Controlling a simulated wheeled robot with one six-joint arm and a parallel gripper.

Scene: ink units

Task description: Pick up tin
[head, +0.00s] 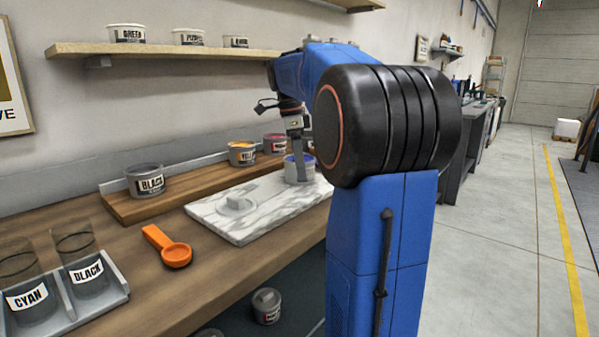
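A small tin with blue-purple ink (291,171) stands upright near the right end of a white marble slab (225,226) on the wooden bench. My gripper (299,160) points down at this tin. One finger shows in front of the tin and overlaps it; the other finger is hidden. I cannot tell whether the fingers touch or grip the tin. The tin appears to rest on the slab. Any label on it is hidden.
A lid-like disc (236,205) lies on the slab. An orange scoop (176,255) and two labelled cups (84,272) are at front left. A shelf (165,52) hangs above.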

